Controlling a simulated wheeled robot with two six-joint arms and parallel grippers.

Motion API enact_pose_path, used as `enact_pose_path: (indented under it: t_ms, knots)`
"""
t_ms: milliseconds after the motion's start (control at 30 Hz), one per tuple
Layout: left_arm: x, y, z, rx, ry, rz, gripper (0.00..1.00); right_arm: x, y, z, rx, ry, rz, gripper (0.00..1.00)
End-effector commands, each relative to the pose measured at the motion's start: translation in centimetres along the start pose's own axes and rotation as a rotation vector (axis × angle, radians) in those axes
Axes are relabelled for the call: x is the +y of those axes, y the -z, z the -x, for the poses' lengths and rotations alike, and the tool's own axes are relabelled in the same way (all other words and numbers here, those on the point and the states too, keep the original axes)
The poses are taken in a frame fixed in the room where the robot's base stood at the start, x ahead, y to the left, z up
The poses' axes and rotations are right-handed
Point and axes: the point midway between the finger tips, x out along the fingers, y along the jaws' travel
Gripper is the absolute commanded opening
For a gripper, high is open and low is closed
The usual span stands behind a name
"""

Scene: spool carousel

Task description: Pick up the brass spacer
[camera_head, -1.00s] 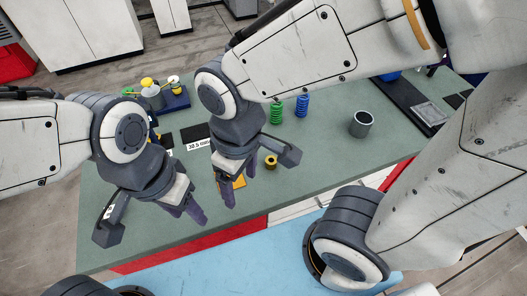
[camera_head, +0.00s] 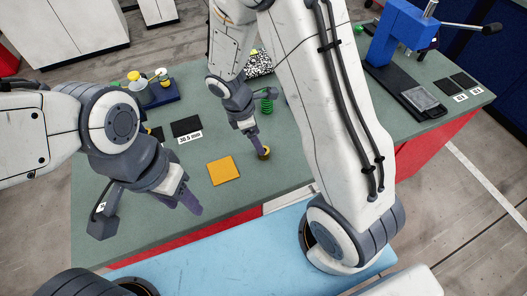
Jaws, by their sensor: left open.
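The brass spacer (camera_head: 265,153), a small gold ring, stands on the green table right of the orange pad (camera_head: 223,171). My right gripper (camera_head: 257,147) points down at the spacer, its fingertips at or just above it. The fingers overlap in this view, so I cannot tell whether they are apart or closed, or touch the spacer. My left gripper (camera_head: 187,203) is open and empty over the table's front left, away from the spacer.
A black pad with a size label (camera_head: 186,127) lies behind the orange pad. A green spring (camera_head: 266,106) stands behind my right gripper. A blue press (camera_head: 400,35) stands at the back right. My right arm hides the table's middle right.

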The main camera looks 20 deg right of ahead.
Motion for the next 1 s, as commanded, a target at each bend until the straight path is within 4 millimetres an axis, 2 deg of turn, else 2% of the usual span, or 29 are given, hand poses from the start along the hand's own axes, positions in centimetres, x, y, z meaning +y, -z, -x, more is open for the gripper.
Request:
enact_pose_path:
  t_ms: [333,633,667,800,867,1000]
  knots:
    - [0.0,0.0,0.3,0.0,0.0,0.0,0.5,-0.6,-0.1,-4.7,0.0,0.004,-0.001,0.79]
    - [0.0,0.0,0.2,0.0,0.0,0.0,0.5,-0.5,0.0,-5.2,0.002,0.001,-0.002,0.79]
    - [0.0,0.0,0.2,0.0,0.0,0.0,0.5,-0.5,0.0,-5.2,0.002,0.001,-0.002,0.76]
    - [0.0,0.0,0.2,0.0,0.0,0.0,0.5,-0.5,0.0,-5.2,0.002,0.001,-0.002,0.22]
    - [0.0,0.0,0.2,0.0,0.0,0.0,0.5,-0.5,0.0,-5.2,0.002,0.001,-0.002,0.0]
    - [0.0,0.0,0.3,0.0,0.0,0.0,0.5,-0.5,0.0,-5.1,0.002,0.0,-0.002,0.0]
